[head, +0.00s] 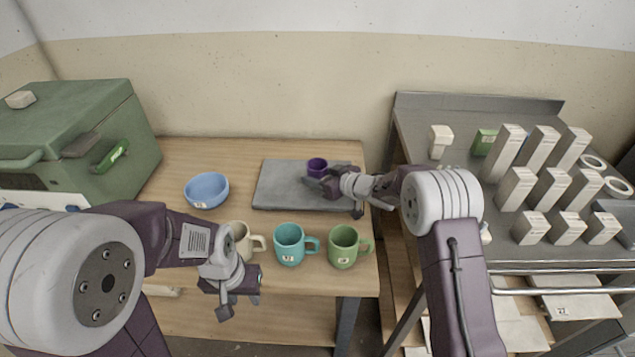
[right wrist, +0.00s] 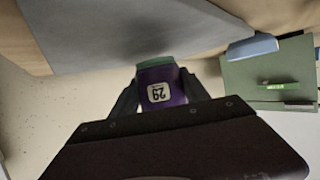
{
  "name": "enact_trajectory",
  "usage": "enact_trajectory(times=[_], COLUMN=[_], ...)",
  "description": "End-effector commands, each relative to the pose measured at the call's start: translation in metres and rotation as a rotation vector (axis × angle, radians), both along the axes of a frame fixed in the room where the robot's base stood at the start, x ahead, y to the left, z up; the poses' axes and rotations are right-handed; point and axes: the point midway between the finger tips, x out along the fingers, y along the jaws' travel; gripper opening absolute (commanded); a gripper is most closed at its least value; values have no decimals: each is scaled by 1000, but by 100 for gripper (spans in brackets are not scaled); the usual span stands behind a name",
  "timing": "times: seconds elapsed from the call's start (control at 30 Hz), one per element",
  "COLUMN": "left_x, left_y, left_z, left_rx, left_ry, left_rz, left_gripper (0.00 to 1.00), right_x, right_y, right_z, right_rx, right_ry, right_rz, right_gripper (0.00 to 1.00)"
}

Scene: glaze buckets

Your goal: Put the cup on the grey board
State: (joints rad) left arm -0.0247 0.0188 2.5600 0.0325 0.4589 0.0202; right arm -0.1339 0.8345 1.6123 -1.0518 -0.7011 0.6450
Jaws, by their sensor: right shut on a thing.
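The cup (head: 317,166) is small and purple, at the right part of the grey board (head: 280,187). My right gripper (head: 318,180) is shut on it. I cannot tell whether the cup touches the board. My left gripper (head: 230,302) hangs over the table's front part, in front of the cream mug; its opening is unclear.
A cream mug (head: 240,240), a teal mug (head: 290,245) and a green mug (head: 343,247) stand in front of the board. A blue bowl (head: 206,190) is left of it. A green box-like kiln (head: 80,135) stands at left. A grey bench (head: 450,170) with several white blocks is at right.

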Motion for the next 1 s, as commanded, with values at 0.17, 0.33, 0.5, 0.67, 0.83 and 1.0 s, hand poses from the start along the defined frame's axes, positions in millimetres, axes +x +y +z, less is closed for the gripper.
enact_trajectory(times=[0.17,0.33,0.5,0.67,0.83,1.0], left_x=[0,0,0,0,0,0], left_y=[0,0,0,0,0,0], left_z=[-6,-6,-7,-7,-6,-2], left_rx=[0,0,0,0,0,0], left_ry=[0,0,0,0,0,0], left_rz=[0,0,0,0,0,0], left_gripper=[36,36,36,36,36,36], right_x=[0,0,0,0,0,-11], right_y=[0,0,0,0,0,-13], right_z=[-15,-16,-18,-18,-17,-6], right_rx=[0,0,0,0,0,0], right_ry=[-2,-1,0,0,0,1], right_rz=[-1,-1,-1,-1,-1,-4], right_gripper=[5,5,73,75,75,75])
